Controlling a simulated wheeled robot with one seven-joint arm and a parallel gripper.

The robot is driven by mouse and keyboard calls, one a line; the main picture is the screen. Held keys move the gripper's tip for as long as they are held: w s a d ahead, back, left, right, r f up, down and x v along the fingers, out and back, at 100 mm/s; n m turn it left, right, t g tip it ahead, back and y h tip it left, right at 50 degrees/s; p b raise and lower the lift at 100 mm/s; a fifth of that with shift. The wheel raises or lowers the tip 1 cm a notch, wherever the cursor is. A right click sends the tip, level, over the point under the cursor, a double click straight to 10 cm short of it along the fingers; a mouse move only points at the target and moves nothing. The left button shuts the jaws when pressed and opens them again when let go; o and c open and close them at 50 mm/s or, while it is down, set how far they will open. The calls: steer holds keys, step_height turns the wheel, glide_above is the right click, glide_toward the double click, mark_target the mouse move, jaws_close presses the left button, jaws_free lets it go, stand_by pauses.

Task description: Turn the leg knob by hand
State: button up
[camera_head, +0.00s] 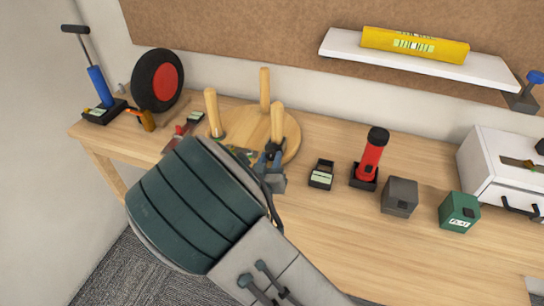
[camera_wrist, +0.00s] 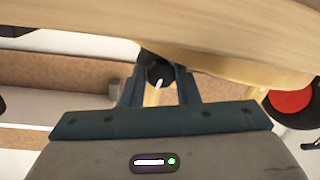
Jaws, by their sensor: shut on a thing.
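A round wooden stool top (camera_head: 292,148) lies on the workbench with several light wooden legs standing up from it. The near right leg (camera_head: 277,120) has a dark fitting low on it. My gripper (camera_head: 270,163) is at the foot of this leg, partly hidden by my own wrist. In the wrist view, my gripper's fingers (camera_wrist: 160,80) stand on either side of a dark round knob (camera_wrist: 158,70) with a pale mark. They are shut on it. The leg (camera_wrist: 153,96) shows behind the knob. The exact finger contact is too small to tell.
A black level-like block (camera_head: 321,175), a red flashlight (camera_head: 371,155) in a holder, a grey box (camera_head: 400,196) and a green box (camera_head: 459,212) stand to the right. A black wheel (camera_head: 157,80) and blue pump (camera_head: 98,86) stand left. The bench front (camera_head: 345,240) is clear.

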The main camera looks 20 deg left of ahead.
steer(key=shift+a, duration=0.1)
stand_by(0.3)
steer(key=o, duration=0.9)
steer(key=shift+o, duration=0.2)
steer(key=shift+s, duration=0.1)
